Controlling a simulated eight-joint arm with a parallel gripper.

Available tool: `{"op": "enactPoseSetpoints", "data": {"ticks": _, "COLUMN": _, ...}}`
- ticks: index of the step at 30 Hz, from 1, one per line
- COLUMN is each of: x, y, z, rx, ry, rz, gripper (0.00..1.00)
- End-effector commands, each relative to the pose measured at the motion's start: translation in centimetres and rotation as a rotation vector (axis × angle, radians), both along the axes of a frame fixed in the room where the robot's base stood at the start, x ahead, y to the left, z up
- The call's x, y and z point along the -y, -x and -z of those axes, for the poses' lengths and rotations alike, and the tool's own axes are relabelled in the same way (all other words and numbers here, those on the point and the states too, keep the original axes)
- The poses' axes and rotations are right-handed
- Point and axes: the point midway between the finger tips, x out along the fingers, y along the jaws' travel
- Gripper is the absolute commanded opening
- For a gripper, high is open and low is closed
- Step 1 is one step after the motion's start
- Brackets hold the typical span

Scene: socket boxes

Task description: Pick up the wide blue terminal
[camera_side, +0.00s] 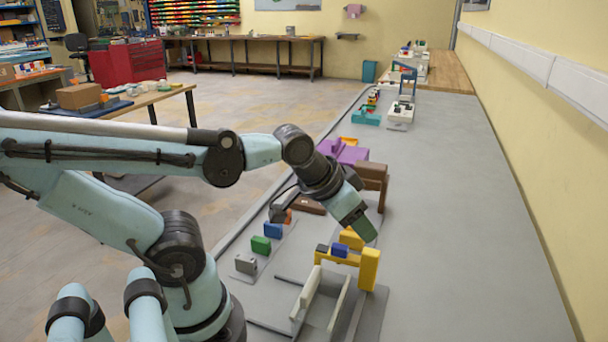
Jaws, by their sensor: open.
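A blue block (273,230) stands in a short row of small blocks on a thin grey strip, left of my gripper. A second blue block (340,250) sits on a yellow fixture (369,268), beside a small dark block (322,249). I cannot tell from this view which of the two is the wider blue terminal. My gripper (357,222) hangs tilted down and to the right, just above and behind the yellow fixture. It is open, and I see nothing held in it. The gap between its fingers is not clearly visible.
A green block (260,245) and a grey block (245,263) share the row. Pale upright walls (324,302) stand in front of the yellow fixture. A brown stand (372,182) and a purple block (343,152) are behind. The grey table (460,230) is clear at right.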

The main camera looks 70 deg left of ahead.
Motion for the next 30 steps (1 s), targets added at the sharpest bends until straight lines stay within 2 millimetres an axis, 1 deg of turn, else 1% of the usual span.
{"op": "enactPoseSetpoints", "data": {"ticks": 2, "x": -0.7, "y": 0.0, "z": 0.0, "rx": -0.016, "ry": 0.025, "rz": -0.061, "gripper": 0.51}}
{"op": "enactPoseSetpoints", "data": {"ticks": 5, "x": -2.6, "y": 0.0, "z": 0.1, "rx": -0.062, "ry": 0.097, "rz": -0.23, "gripper": 0.51}}
{"op": "enactPoseSetpoints", "data": {"ticks": 8, "x": -5.3, "y": 0.4, "z": 0.2, "rx": -0.124, "ry": 0.203, "rz": -0.494, "gripper": 0.51}}
{"op": "enactPoseSetpoints", "data": {"ticks": 9, "x": -6.5, "y": 0.6, "z": 0.2, "rx": -0.149, "ry": 0.249, "rz": -0.615, "gripper": 0.51}}
{"op": "enactPoseSetpoints", "data": {"ticks": 14, "x": -11.0, "y": 2.0, "z": 0.5, "rx": -0.226, "ry": 0.42, "rz": -1.1, "gripper": 0.51}}
{"op": "enactPoseSetpoints", "data": {"ticks": 18, "x": -14.7, "y": 3.9, "z": 0.8, "rx": -0.272, "ry": 0.552, "rz": -1.532, "gripper": 0.51}}
{"op": "enactPoseSetpoints", "data": {"ticks": 21, "x": -16.8, "y": 5.2, "z": 0.9, "rx": -0.29, "ry": 0.624, "rz": -1.809, "gripper": 0.51}}
{"op": "enactPoseSetpoints", "data": {"ticks": 25, "x": -18.6, "y": 6.7, "z": 1.0, "rx": -0.301, "ry": 0.683, "rz": -2.076, "gripper": 0.51}}
{"op": "enactPoseSetpoints", "data": {"ticks": 27, "x": -19.2, "y": 7.2, "z": 1.1, "rx": -0.302, "ry": 0.702, "rz": -2.167, "gripper": 0.51}}
{"op": "enactPoseSetpoints", "data": {"ticks": 30, "x": -19.6, "y": 7.6, "z": 1.2, "rx": -0.303, "ry": 0.715, "rz": -2.236, "gripper": 0.51}}
